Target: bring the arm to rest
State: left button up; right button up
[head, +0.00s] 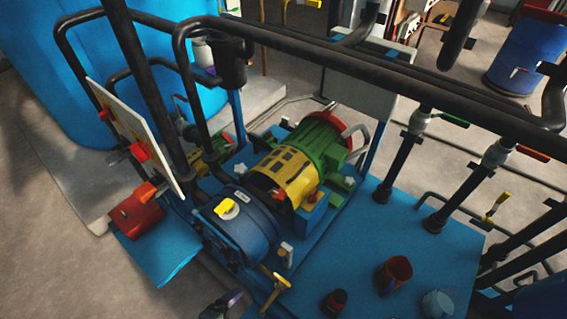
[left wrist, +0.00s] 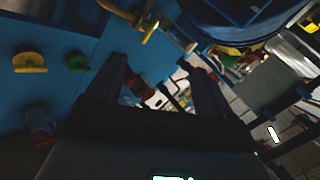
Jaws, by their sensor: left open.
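My left gripper (head: 226,304) shows only as a small dark shape at the bottom edge of the head view, just below the blue motor-driven machine (head: 240,228). In the left wrist view my left gripper (left wrist: 158,80) has its two dark fingers spread wide apart. Nothing is held between them; floor and blurred coloured parts show in the gap. A brass valve handle (left wrist: 148,22) is beyond the fingers at the top of the wrist view, apart from them. It appears that a yellow-brass valve (head: 274,284) stands just right of the gripper in the head view. My right gripper is not in view.
A blue platform (head: 370,235) carries the green and yellow motor (head: 292,165), a red-brown cup (head: 394,273) and a pale cup (head: 437,303). Dark pipes (head: 400,85) cross above it. A tilted white panel (head: 135,132) stands left. Grey floor (head: 60,265) is clear at lower left.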

pick_arm(q)
jog(key=s+a+n+g+y, duration=0.5)
jog(key=a+n, duration=0.4)
jog(key=n, duration=0.8)
notch_tip(320, 180, up, 31)
jog(key=s+p, duration=0.1)
jog(key=p, duration=2.9)
jog(key=shift+d+h, duration=0.15)
jog(key=shift+h, duration=0.25)
